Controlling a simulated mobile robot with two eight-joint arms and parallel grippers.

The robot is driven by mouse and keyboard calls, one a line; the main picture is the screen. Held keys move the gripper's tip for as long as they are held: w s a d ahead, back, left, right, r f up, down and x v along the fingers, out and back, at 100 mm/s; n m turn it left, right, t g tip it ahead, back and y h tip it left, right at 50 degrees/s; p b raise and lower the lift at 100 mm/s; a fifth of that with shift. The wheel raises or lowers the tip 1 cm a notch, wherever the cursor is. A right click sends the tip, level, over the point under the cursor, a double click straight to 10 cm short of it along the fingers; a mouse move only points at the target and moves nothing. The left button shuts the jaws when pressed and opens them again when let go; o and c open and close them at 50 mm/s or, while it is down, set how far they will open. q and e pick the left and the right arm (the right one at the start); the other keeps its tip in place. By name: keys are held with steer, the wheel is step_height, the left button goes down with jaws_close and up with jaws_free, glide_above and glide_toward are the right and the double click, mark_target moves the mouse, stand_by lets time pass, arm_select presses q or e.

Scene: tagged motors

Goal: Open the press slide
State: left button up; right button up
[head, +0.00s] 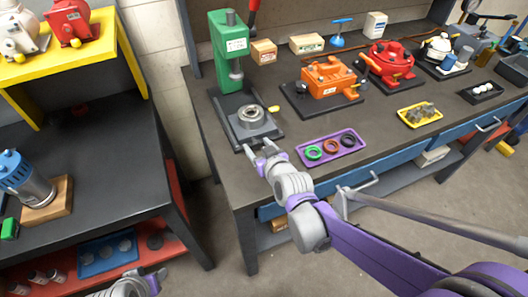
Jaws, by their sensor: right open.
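A green press (229,45) stands at the back left of the workbench, with a grey ram above its dark base. On the base is a slide plate (262,129) carrying a round metal ring part (249,117). A yellow knob (273,109) shows at the right side of the plate. My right gripper (260,150) is open and empty, just in front of the slide plate's front edge; whether it touches is hard to tell. My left gripper (149,273) is low at the bottom left, far from the press and partly cut off; its jaw opening is unclear.
An orange housing (323,78), a red housing (390,62) and a yellow tray (402,113) stand further right. A dark side table (95,178) is at left.

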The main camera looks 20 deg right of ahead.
steer(key=p+v, duration=0.2)
steer(key=v, duration=0.8)
steer(key=shift+r, duration=0.1)
steer(key=s+f+g, duration=0.2)
steer(key=s+g, duration=0.2)
steer(key=s, duration=0.2)
steer(key=s+f+g+p, duration=0.1)
steer(key=s+f+g, duration=0.2)
steer(key=s, duration=0.4)
steer(key=shift+f+g, duration=0.3)
steer(key=shift+g, duration=0.3)
steer(key=shift+a, duration=0.15)
stand_by(0.9)
